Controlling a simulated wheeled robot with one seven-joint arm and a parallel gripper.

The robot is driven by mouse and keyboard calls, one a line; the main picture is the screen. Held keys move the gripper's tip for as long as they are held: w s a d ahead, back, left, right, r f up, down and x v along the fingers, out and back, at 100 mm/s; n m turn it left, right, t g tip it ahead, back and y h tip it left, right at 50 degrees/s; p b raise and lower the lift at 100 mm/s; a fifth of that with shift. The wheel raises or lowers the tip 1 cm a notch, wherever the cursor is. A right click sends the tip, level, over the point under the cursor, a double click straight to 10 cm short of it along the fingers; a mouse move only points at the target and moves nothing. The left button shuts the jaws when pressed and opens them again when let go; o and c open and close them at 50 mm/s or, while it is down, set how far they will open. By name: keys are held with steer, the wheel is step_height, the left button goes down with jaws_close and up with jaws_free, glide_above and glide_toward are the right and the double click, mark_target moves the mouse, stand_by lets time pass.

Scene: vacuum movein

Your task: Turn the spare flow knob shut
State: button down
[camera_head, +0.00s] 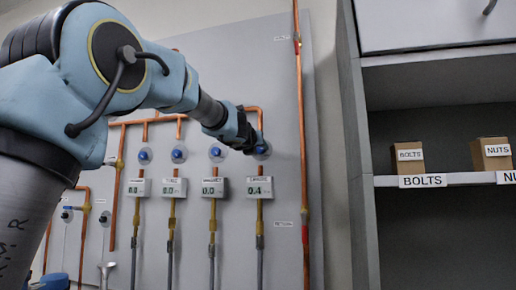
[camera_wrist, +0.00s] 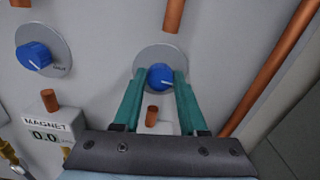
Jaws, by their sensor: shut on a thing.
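The rightmost blue knob (camera_head: 263,149) sits on a round grey plate on the wall panel. It also shows in the wrist view (camera_wrist: 159,76), between the teal fingers of my gripper (camera_wrist: 160,78), which are shut on it. A short light pointer mark on the knob is hard to read. In the head view my gripper (camera_head: 250,143) partly covers this knob. The display below it (camera_head: 259,188) reads 0.4; its name label is too small to read there.
The neighbouring blue knob (camera_wrist: 34,56) is left of my gripper, above the MAGNET display (camera_wrist: 50,132), which reads 0.0. A copper pipe (camera_head: 303,120) runs vertically close on the right. Shelves with a BOLTS box (camera_head: 407,157) and a NUTS box (camera_head: 490,154) stand further right.

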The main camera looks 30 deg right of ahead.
steer(key=m, duration=0.4)
steer(key=shift+f+m, duration=0.1)
steer(key=shift+m, duration=0.2)
steer(key=shift+d+m, duration=0.1)
steer(key=shift+m, duration=1.5)
steer(key=shift+c, duration=2.2)
jaws_free()
steer(key=shift+s, duration=0.15)
steer(key=b+v, duration=0.1)
steer(key=v, duration=0.9)
steer(key=shift+s+a, duration=0.2)
steer(key=shift+a, duration=0.15)
